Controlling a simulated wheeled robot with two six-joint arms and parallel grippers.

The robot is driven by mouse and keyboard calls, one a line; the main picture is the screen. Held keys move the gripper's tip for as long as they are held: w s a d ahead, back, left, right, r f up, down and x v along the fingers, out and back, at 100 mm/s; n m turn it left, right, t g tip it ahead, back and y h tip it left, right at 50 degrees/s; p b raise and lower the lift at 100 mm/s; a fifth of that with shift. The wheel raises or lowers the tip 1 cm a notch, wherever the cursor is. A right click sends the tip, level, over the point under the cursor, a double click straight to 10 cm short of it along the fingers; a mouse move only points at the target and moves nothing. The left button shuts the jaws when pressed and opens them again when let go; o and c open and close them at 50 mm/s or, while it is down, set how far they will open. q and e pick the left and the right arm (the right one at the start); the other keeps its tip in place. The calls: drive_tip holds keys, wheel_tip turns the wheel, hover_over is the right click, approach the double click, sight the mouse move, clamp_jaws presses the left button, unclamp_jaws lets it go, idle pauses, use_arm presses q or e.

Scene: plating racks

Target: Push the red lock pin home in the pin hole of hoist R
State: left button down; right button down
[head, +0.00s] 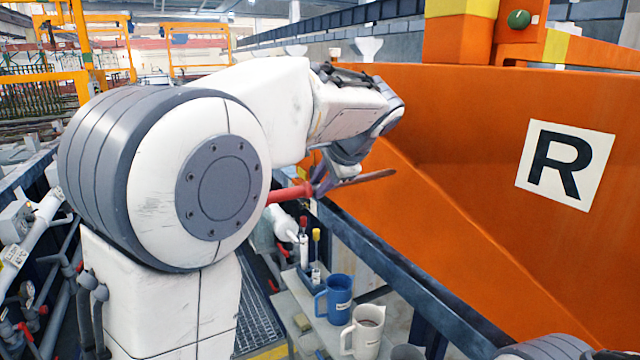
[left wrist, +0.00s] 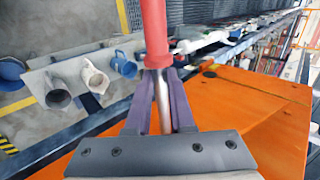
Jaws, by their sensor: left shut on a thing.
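The orange body of hoist R (head: 460,130) fills the right of the head view, with a white plate lettered R (head: 565,165). My left gripper (head: 328,182) is shut on the red lock pin (head: 290,193) beside the hoist's orange side. The pin's red handle points left and its bare shaft points right. In the left wrist view the red handle (left wrist: 154,30) stands above the fingers (left wrist: 160,95), with the steel shaft between them. A small dark spot shows on the orange surface there; I cannot tell whether it is the pin hole. My right gripper is out of view.
A dark blue rail (head: 400,275) runs below the hoist. A blue jug (head: 336,298) and a white jug (head: 364,330) stand on a grey shelf below it. A green button (head: 519,19) is on the orange frame above. Pipes run at the lower left.

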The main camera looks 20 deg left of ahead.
use_arm(q)
drive_tip(key=shift+r, duration=0.15)
drive_tip(key=shift+w+d+p, duration=0.85)
drive_tip(key=shift+w+d, duration=0.05)
drive_tip(key=shift+w, duration=0.25)
drive_tip(key=shift+w+d+p, duration=0.85)
drive_tip(key=shift+w+d, duration=0.05)
drive_tip(key=shift+w, duration=0.25)
drive_tip(key=shift+w+d+p, duration=0.2)
drive_tip(key=shift+p, duration=0.2)
idle(0.4)
drive_tip(key=shift+p, duration=0.4)
idle(4.3)
